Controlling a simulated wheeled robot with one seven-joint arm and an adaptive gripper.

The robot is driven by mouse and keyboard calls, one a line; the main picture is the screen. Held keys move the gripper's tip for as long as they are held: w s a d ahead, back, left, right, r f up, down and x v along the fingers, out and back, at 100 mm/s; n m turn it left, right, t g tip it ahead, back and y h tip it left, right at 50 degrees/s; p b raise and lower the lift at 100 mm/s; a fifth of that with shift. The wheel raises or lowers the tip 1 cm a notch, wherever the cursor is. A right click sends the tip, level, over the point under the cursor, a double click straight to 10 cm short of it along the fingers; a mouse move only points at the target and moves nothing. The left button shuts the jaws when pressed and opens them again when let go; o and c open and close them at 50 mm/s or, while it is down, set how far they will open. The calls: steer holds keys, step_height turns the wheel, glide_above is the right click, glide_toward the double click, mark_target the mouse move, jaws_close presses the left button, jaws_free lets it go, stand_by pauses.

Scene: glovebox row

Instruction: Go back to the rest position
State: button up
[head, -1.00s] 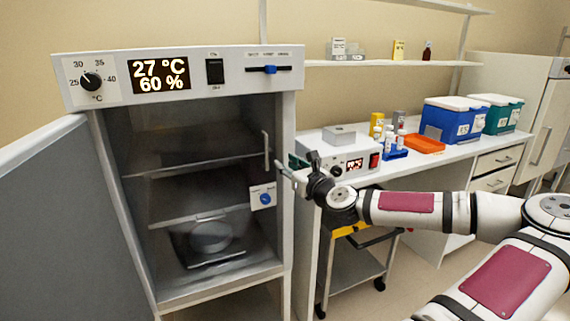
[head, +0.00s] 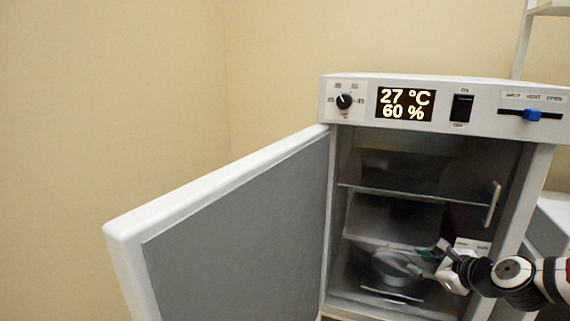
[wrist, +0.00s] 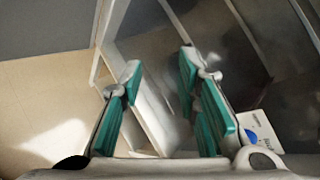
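My gripper (head: 432,262) is at the lower right of the head view, in front of the incubator's opening. In the wrist view my gripper (wrist: 160,85) shows two green-padded fingers spread apart with nothing between them. The incubator (head: 340,115) has its grey door (head: 240,235) swung wide open to the left. Its display reads 27 °C and 60 %. A round grey object (head: 392,268) sits on the lowest level inside, partly hidden behind my gripper.
The open door takes up the space left of the incubator. A shelf edge (head: 552,8) shows at the top right. Bare wall fills the left.

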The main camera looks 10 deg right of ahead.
steer(key=s+a+n+g+p, duration=0.2)
steer(key=s+a+n+g, duration=0.6)
steer(key=a+n, duration=0.45)
steer(key=s+a+r+n+p, duration=0.2)
steer(key=s+a+r+n, duration=0.4)
steer(key=s+r+n, duration=0.2)
steer(key=s+a+r+n+p, duration=0.2)
steer(key=s+a+r+n, duration=0.4)
steer(key=s+r, duration=0.5)
step_height(320, 180, up, 4)
steer(key=shift+s+a+r+n+h, duration=0.1)
steer(key=shift+s+a+n+h, duration=0.3)
steer(key=shift+n, duration=0.55)
steer(key=shift+d, duration=0.15)
